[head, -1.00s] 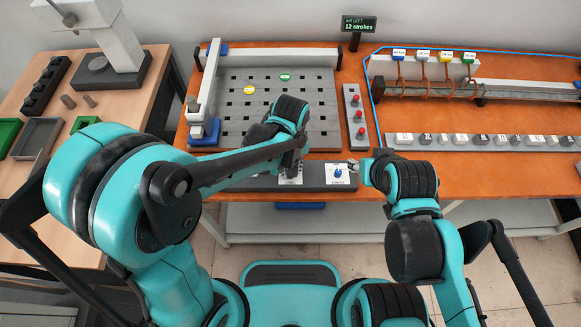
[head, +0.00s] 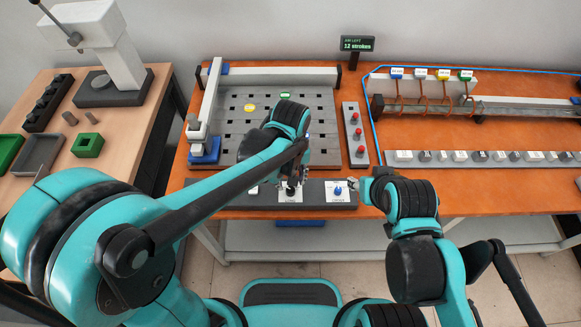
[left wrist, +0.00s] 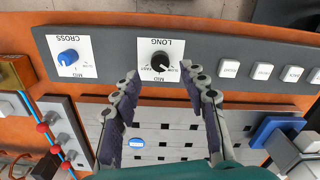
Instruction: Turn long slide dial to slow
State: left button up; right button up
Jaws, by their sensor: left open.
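The long slide dial (left wrist: 158,64) is a black knob on a white plate marked LONG, upside down in the left wrist view. In the head view, the dial (head: 290,193) shows just below my left gripper (head: 292,176). In the left wrist view, my left gripper (left wrist: 163,84) is open, with its fingertips apart on either side of the dial's near edge. It holds nothing, and contact cannot be told. The knob's exact setting is too small to read. My right gripper (head: 367,178) is near the panel's right end, its jaws unclear.
The blue cross dial (left wrist: 68,57) sits beside the long dial, also in the head view (head: 338,189). Several white buttons (left wrist: 261,71) line the dark panel (left wrist: 205,52). A slotted grey plate (head: 235,110) and a red-button box (head: 354,135) lie behind.

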aim_at(290, 189)
pick_arm(q)
notch_tip(290, 189, up, 8)
jog(key=shift+a, duration=0.1)
dwell(0.6)
jog(key=s+a+m+t, duration=0.1)
jog(key=s+a+t, duration=0.2)
jog(key=a, duration=0.6)
jog(key=s+a+m+t, duration=0.2)
jog(key=s+a+t, duration=0.1)
jog(key=a, duration=0.5)
jog(key=shift+a+r+t, duration=0.35)
jog(key=shift+t, duration=0.25)
jog(key=shift+c, duration=0.5)
dwell(0.4)
